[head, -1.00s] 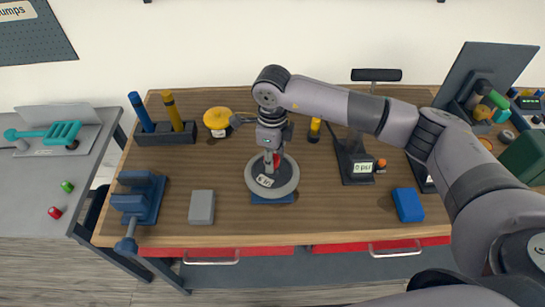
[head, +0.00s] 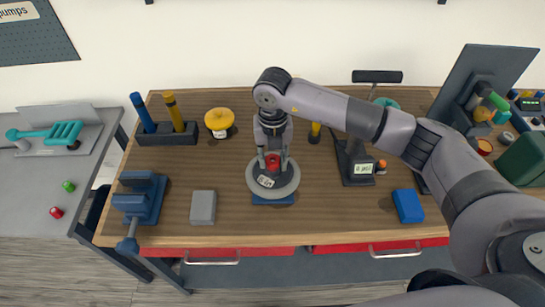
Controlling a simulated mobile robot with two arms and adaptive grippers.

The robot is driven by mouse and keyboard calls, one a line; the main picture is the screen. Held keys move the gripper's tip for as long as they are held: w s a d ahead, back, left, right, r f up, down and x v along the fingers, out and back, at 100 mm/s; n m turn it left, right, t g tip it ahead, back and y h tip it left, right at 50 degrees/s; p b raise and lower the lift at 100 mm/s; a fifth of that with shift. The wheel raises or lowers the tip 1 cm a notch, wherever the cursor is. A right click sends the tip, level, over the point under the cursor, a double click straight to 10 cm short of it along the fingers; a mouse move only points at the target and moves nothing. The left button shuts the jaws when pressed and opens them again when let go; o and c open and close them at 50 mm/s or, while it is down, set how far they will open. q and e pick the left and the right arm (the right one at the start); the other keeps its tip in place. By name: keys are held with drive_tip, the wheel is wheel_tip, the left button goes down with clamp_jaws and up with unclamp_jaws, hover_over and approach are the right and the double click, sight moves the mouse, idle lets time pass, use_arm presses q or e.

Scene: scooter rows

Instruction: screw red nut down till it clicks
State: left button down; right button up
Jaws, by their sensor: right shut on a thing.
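The red nut (head: 272,161) sits above the middle of a round grey disc (head: 286,187) that bears a small white label. The disc rests over a blue base (head: 272,200) on the wooden bench. My right gripper (head: 272,166) points down over the disc's centre, with its fingers on either side of the red nut, shut on it. The thread under the nut is hidden. My left gripper is not in view.
A blue vise (head: 140,200) and a grey block (head: 203,207) lie left of the disc. A yellow round item (head: 219,121) stands behind. A pump with a gauge (head: 357,165) and a blue block (head: 408,205) stand right.

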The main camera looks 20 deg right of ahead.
sight(273, 160)
drive_tip(key=o, duration=0.8)
drive_tip(key=shift+w+d+r, duration=0.15)
drive_tip(key=shift+w, duration=0.05)
drive_tip(key=o, duration=0.4)
drive_tip(key=shift+s, duration=0.1)
wheel_tip(273, 160, up, 12)
drive_tip(key=shift+n+b, duration=4.95)
drive_tip(key=shift+n, duration=5.95)
